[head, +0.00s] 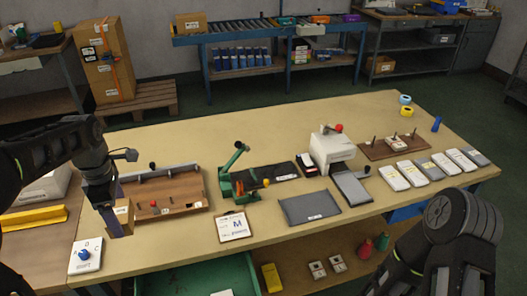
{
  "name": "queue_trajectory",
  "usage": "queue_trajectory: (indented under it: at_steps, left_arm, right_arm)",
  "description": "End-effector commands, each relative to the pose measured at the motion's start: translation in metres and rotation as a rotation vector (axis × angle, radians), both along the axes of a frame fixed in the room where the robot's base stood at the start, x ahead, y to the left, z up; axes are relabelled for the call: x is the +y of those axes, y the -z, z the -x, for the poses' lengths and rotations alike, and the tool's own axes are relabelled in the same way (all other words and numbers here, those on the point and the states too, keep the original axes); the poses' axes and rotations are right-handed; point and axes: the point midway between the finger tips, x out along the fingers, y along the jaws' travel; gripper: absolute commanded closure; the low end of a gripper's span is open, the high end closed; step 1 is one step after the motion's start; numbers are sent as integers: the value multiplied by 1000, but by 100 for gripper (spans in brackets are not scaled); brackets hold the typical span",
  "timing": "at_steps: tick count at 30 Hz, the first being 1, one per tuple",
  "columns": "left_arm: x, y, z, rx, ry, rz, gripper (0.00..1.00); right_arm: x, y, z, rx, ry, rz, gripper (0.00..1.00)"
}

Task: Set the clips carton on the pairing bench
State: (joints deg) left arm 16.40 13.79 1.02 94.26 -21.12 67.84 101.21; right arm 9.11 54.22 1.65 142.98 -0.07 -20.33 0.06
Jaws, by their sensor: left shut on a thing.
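The clips carton, a small brown cardboard box (124,211), is at the left end of the large tan-topped bench (290,230). My left gripper (112,216) points down at it and is shut on it, with a bluish finger across its near side. The carton sits low, close to the bench top; I cannot tell whether it touches. Its left part is hidden behind the gripper. My right arm shows at the lower right, but its gripper fingers are not in view.
A white block with a blue knob (84,254) stands just in front of the carton. A wooden tray (165,193) lies to its right, then a clipboard (233,227) and a green press (240,185).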

Motion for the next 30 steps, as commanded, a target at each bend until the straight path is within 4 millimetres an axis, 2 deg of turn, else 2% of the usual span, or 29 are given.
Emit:
queue_trajectory:
  at_steps: [11, 14, 22, 25, 30]
  left_arm:
    - [0, 1, 0, 0, 1, 0, 67]
    - [0, 10, 1, 2, 1, 0, 67]
    - [0, 55, 1, 2, 2, 1, 67]
    - [0, 62, 0, 0, 0, 0, 67]
    - [0, 63, 0, -2, 1, -1, 67]
  right_arm:
    - [0, 0, 0, 0, -1, 0, 64]
    - [0, -2, 0, 0, -1, 0, 64]
    - [0, -7, 0, 0, -1, 0, 64]
    - [0, -7, 0, 0, -1, 0, 64]
    - [0, -7, 0, 0, -1, 0, 64]
